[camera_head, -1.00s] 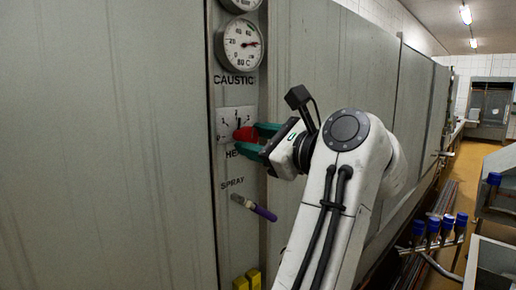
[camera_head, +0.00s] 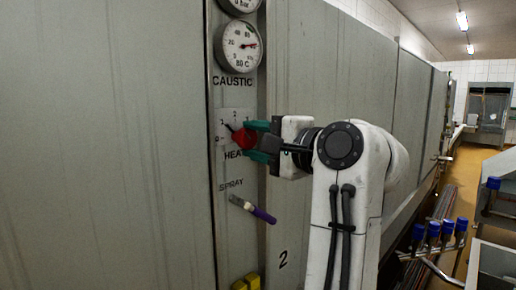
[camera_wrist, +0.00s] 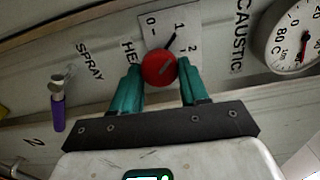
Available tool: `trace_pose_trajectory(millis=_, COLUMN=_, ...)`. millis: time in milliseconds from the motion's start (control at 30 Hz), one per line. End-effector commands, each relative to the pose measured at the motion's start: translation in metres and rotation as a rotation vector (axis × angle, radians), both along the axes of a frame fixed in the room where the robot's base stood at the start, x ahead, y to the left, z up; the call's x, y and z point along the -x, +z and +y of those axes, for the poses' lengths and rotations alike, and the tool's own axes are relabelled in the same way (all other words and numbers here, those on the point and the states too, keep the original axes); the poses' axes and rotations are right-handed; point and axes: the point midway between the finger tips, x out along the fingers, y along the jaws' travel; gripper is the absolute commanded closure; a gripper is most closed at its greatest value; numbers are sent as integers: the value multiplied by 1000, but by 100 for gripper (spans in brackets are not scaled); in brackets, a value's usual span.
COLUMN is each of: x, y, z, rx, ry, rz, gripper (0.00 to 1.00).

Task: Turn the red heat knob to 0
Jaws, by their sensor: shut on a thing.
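The red heat knob (camera_head: 243,138) sits on a white dial plate (camera_head: 222,117) above the word HEAT on the grey panel. It also shows in the wrist view (camera_wrist: 159,68). Its dark pointer (camera_wrist: 171,42) points at about the 1 on the plate, with the 0 mark farther along to the left in the wrist view. My gripper (camera_head: 253,141) has its two green fingers on opposite sides of the knob and is shut on it. The fingers show left and right of the knob in the wrist view.
A caustic temperature gauge (camera_head: 239,46) is above the knob. A spray lever with a purple grip (camera_head: 262,214) is below it. Yellow parts (camera_head: 246,283) are at the bottom of the panel. Blue-topped handles (camera_head: 433,230) stand at the right.

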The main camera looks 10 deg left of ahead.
Motion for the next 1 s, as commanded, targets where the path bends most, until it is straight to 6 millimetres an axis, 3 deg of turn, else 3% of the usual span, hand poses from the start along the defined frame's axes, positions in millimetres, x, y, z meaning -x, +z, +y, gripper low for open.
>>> trace_pose_trajectory(millis=1000, x=-2, y=-4, z=-4, rx=573, ry=-4, rz=-714, gripper=86)
